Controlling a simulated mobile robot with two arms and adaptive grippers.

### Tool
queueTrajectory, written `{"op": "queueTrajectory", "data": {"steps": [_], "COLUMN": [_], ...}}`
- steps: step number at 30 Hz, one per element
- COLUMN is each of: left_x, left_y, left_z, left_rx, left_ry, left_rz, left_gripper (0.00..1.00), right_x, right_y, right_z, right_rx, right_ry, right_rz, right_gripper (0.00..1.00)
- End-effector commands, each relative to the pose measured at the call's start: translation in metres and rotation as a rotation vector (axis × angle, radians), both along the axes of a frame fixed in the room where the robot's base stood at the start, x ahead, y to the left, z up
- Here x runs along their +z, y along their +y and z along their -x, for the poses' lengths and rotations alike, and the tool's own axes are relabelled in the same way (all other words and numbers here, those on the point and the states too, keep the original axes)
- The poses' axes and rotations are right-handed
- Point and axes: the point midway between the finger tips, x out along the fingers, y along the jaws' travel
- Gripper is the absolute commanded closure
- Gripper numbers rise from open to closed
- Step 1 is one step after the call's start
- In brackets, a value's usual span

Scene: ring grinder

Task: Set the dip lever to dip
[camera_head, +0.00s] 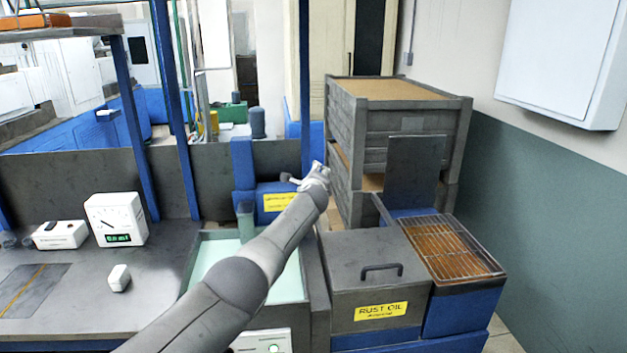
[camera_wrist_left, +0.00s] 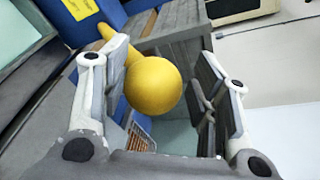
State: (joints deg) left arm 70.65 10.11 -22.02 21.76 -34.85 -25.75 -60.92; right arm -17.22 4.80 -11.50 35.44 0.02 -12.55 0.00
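The dip lever shows in the left wrist view as a yellow ball knob (camera_wrist_left: 153,84) on a short yellow shaft (camera_wrist_left: 108,36). My left gripper (camera_wrist_left: 164,56) is open, with its fingers on either side of the knob. A gap shows between the knob and the right-hand finger; I cannot tell whether the other finger touches it. In the head view my left gripper (camera_head: 316,177) is stretched out past the green-lined tank (camera_head: 213,256), near a blue box with a yellow label (camera_head: 278,202). The knob cannot be made out there. My right gripper is not in view.
A grey lidded box marked RUST OIL (camera_head: 373,273) stands right of my arm, beside a wire rack (camera_head: 446,244). Stacked grey crates (camera_head: 398,137) stand behind. A bench (camera_head: 90,285) with a dial gauge (camera_head: 116,219) is at the left.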

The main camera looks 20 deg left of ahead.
Motion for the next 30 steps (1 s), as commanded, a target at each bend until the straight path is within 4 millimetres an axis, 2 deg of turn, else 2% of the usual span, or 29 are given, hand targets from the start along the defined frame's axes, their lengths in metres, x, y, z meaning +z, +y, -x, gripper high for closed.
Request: {"op": "queueTrajectory", "data": {"steps": [14, 30], "left_x": [0.004, 0.012], "left_y": [-0.011, -0.022], "left_z": [0.012, 0.05], "left_rx": [-0.004, -0.001], "left_ry": [-0.008, -0.003], "left_rz": [0.002, -0.001], "left_gripper": [0.49, 0.49], "right_x": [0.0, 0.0], "right_y": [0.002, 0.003], "right_z": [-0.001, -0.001], "right_rx": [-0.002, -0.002], "right_ry": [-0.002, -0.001], "right_rz": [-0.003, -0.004], "right_gripper": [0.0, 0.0]}}
